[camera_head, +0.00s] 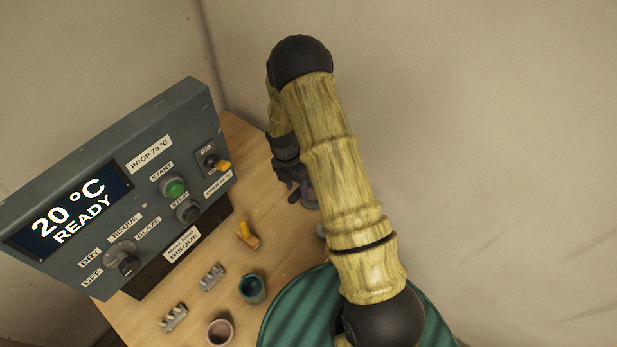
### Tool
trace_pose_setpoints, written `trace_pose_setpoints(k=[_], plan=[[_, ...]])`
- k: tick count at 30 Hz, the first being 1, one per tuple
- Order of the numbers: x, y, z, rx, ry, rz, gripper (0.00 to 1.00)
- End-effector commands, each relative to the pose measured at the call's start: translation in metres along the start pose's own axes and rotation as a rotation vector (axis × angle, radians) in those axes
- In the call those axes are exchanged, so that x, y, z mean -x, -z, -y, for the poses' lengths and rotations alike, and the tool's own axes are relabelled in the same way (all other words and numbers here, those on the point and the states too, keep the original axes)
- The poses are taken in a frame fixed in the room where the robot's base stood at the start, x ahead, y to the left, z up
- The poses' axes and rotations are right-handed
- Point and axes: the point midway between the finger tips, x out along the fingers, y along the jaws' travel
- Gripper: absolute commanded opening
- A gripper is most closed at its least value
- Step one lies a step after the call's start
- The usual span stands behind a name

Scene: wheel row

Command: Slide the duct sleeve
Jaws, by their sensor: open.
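I cannot pick out a duct sleeve in the head view. My bamboo-patterned arm crosses the middle of the picture and hides what lies behind it. My gripper (299,196) shows only in part, left of the arm, over the right side of the wooden table. Its dark fingers are apart, and I see nothing between them. A small grey piece (320,230) shows beside the arm, just below the gripper; most of it is hidden and I cannot tell what it is.
A grey control panel (90,165) stands at left, reading "20 °C READY", with a green button (174,188) and an orange-tipped switch (222,166). On the table (215,310) are a yellow-orange piece (247,236), a teal cup (252,289), a pinkish cup (219,332) and small grey racks (212,277).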

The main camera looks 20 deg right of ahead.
Motion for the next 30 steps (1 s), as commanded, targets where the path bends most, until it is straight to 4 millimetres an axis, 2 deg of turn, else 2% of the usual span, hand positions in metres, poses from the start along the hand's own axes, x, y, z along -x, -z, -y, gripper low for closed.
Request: trace_pose_setpoints(k=[22,30], plan=[[0.051,0.0,0.0,0.0,-0.001,0.0,0.47],[0.055,0.0,0.0,0.001,0.0,0.0,0.47]])
